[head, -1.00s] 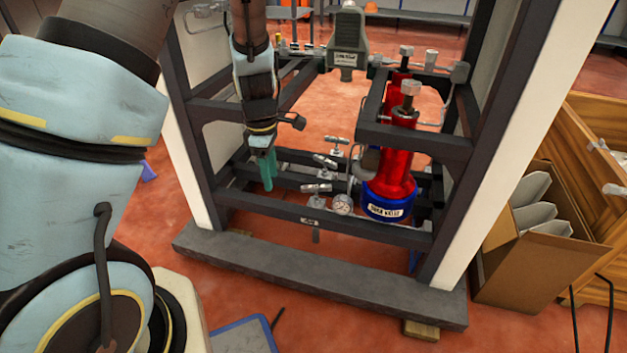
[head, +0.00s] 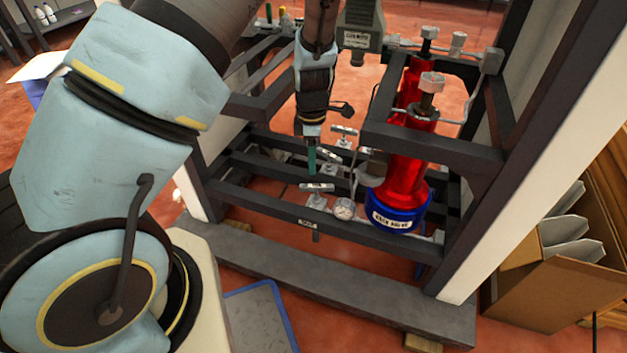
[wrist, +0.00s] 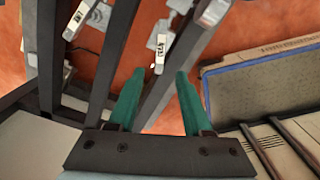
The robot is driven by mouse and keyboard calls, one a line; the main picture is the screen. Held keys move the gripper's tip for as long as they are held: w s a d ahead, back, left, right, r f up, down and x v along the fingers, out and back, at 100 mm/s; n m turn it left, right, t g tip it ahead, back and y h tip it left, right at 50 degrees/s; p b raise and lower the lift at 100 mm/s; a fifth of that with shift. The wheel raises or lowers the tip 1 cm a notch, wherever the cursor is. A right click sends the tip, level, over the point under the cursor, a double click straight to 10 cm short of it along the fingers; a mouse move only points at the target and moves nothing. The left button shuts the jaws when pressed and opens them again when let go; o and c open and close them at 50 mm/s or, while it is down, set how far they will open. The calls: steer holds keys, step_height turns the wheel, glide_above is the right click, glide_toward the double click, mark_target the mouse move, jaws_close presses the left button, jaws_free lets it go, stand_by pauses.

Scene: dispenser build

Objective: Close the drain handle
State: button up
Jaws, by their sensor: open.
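My gripper (head: 311,160) points down with teal fingers above the frame's lower bars, just behind and above the front T-shaped valve handle (head: 317,187) in the head view. Two similar handles stand behind it, a middle one (head: 329,156) and a rear one (head: 344,130). A small label (head: 307,222) sits on the front bar with a short grey lever (head: 315,237) hanging below it. I cannot read which is the drain handle. In the wrist view my gripper (wrist: 160,72) is open and empty, and a small pale labelled piece (wrist: 159,55) shows beyond its fingertips.
A red cylinder (head: 405,165) with a blue base (head: 390,218) stands right of the handles, beside a round gauge (head: 344,209). Dark frame bars surround the gripper. A blue-edged grey mat (head: 255,320) lies in front. A cardboard box (head: 540,290) stands at right.

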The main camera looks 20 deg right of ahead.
mark_target(312, 185)
step_height(312, 185, down, 8)
steer(key=shift+f+b, duration=0.25)
steer(key=shift+b, duration=0.9)
steer(key=shift+c, duration=0.3)
jaws_close()
